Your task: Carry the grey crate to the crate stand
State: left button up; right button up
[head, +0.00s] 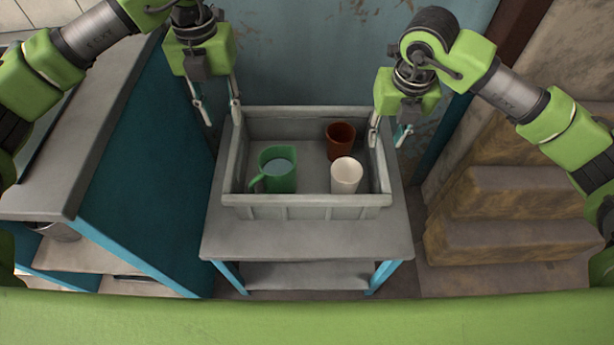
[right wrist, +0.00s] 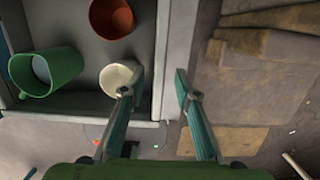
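The grey crate (head: 310,200) sits upright on a small grey table with blue legs (head: 305,240). Inside it are a green mug (head: 281,178), a brown cup (head: 340,138) and a white cup (head: 346,175). My left gripper (head: 220,113) is open at the crate's far left corner, one finger outside and the other by the rim. My right gripper (head: 389,141) is open at the right wall. In the right wrist view its fingers (right wrist: 160,88) are spread, one over the inside near the white cup, the other on the outer side. I cannot tell whether they touch the wall.
A grey-topped counter with a teal side (head: 140,160) stands close on the left. Rough brown stone steps (head: 510,215) are on the right. A worn blue wall (head: 310,50) is behind the table. I cannot tell which piece is the crate stand.

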jog(key=r, duration=0.4)
jog(key=s+r, duration=0.1)
jog(key=shift+r, duration=0.4)
